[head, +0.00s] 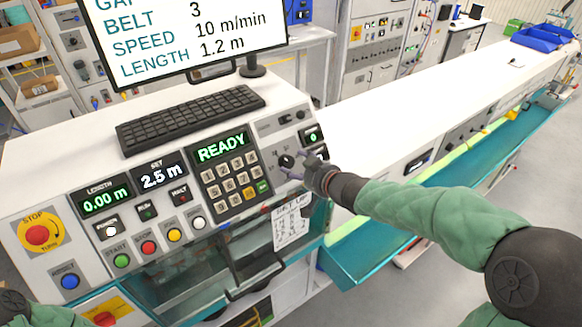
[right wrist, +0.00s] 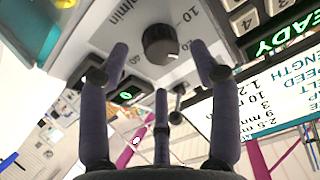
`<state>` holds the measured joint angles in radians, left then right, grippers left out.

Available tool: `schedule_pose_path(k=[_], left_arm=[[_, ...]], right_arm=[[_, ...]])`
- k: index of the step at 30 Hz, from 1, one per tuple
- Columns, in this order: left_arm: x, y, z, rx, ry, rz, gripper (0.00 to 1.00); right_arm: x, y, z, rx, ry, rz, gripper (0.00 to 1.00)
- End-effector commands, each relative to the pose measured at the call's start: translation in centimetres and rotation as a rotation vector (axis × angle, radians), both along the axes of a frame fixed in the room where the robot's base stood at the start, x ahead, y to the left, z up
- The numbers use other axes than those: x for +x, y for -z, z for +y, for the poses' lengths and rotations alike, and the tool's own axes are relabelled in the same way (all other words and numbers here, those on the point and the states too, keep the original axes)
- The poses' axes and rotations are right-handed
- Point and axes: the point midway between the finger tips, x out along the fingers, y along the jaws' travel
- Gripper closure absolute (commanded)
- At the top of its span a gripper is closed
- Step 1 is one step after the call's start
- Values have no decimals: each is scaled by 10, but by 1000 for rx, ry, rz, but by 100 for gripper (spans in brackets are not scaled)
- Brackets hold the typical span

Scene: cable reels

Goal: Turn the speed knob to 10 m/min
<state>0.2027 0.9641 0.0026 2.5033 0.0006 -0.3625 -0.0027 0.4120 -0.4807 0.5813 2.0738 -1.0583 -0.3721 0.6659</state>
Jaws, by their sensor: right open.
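The speed knob (head: 287,160) is a small black dial at the right end of the control panel. In the right wrist view the knob (right wrist: 159,45) shows near the top middle, with the numbers 10 and 20 printed beside it. Where its pointer stands I cannot tell. My right gripper (head: 291,170) is at the knob in the head view. In the right wrist view its fingers (right wrist: 160,62) are spread and empty, with a gap to the knob. The monitor (head: 190,35) reads SPEED 10 m/min. My left gripper is not in view.
A keypad (head: 235,180) and a READY display (head: 222,148) lie left of the knob. A small display (head: 312,136) showing 0 is right of it. A keyboard (head: 190,118) lies behind. A red stop button (head: 38,235) is at the far left.

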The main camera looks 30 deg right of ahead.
Motion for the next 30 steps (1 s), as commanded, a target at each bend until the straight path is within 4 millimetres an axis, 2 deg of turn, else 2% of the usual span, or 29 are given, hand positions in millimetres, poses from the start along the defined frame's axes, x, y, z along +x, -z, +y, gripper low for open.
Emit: schedule_pose_path(k=[3, 9, 20, 26, 30], left_arm=[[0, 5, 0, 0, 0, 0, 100], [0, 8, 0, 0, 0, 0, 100], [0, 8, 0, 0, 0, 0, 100], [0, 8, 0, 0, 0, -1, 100], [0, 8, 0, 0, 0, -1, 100]], right_arm=[[16, 8, 2, 2, -2, 1, 37], [32, 13, 3, 0, -1, 0, 37], [35, 14, 3, 0, 0, 0, 37], [35, 14, 3, 0, 0, 0, 91], [35, 14, 3, 0, 0, 1, 92]])
